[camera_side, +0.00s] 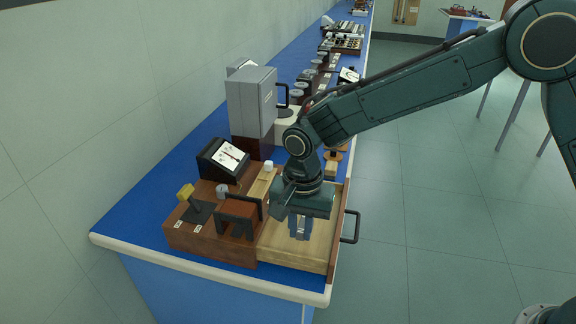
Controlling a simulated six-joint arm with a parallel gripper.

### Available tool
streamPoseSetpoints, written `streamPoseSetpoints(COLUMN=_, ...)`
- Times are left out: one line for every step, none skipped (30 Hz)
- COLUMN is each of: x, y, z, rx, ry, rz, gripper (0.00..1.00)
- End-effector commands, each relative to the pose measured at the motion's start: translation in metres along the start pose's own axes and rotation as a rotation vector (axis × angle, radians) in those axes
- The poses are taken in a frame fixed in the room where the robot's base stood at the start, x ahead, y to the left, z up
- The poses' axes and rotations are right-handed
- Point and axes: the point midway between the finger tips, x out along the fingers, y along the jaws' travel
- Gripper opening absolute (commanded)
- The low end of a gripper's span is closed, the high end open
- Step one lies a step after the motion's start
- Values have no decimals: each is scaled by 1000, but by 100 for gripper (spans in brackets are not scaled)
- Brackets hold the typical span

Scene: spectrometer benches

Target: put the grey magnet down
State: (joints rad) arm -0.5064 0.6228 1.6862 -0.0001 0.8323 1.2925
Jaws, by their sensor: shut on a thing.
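My gripper (301,235) points down over the open wooden drawer (285,254) at the front of the bench. Its fingers are shut on a small greyish thing, taken as the grey magnet; the fingers and the gripper body hide most of it. I cannot tell whether it touches the drawer floor. The drawer's bare floor shows to the front and right of the fingers.
Behind are a tilted display (226,158), a small white block (268,167) and a tall grey instrument (250,105). A drawer handle (352,228) sticks out right.

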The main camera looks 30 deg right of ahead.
Motion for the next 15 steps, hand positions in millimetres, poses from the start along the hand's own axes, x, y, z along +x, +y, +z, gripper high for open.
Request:
streamPoseSetpoints(x=7, y=0, z=0, rx=0, ry=-1, rz=4, gripper=0)
streamPoseSetpoints(x=11, y=0, z=0, rx=0, ry=-1, rz=3, gripper=0)
streamPoseSetpoints(x=15, y=0, z=0, rx=0, ry=-1, rz=2, gripper=0)
streamPoseSetpoints(x=18, y=0, z=0, rx=0, ry=-1, rz=2, gripper=0)
streamPoseSetpoints(x=21, y=0, z=0, rx=0, ry=-1, rz=2, gripper=0)
streamPoseSetpoints(x=24, y=0, z=0, rx=0, ry=0, rz=1, gripper=0)
streamPoseSetpoints(x=26, y=0, z=0, rx=0, ry=0, rz=1, gripper=0)
streamPoseSetpoints(x=26, y=0, z=0, rx=0, ry=0, rz=0, gripper=0)
streamPoseSetpoints(x=27, y=0, z=0, rx=0, ry=0, rz=0, gripper=0)
streamPoseSetpoints(x=27, y=0, z=0, rx=0, ry=0, rz=0, gripper=0)
streamPoseSetpoints(x=27, y=0, z=0, rx=0, ry=0, rz=-1, gripper=0)
streamPoseSetpoints(x=27, y=0, z=0, rx=0, ry=0, rz=-1, gripper=0)
streamPoseSetpoints(x=27, y=0, z=0, rx=0, ry=0, rz=-1, gripper=0)
streamPoseSetpoints(x=27, y=0, z=0, rx=0, ry=0, rz=-1, gripper=0)
streamPoseSetpoints(x=27, y=0, z=0, rx=0, ry=0, rz=-1, gripper=0)
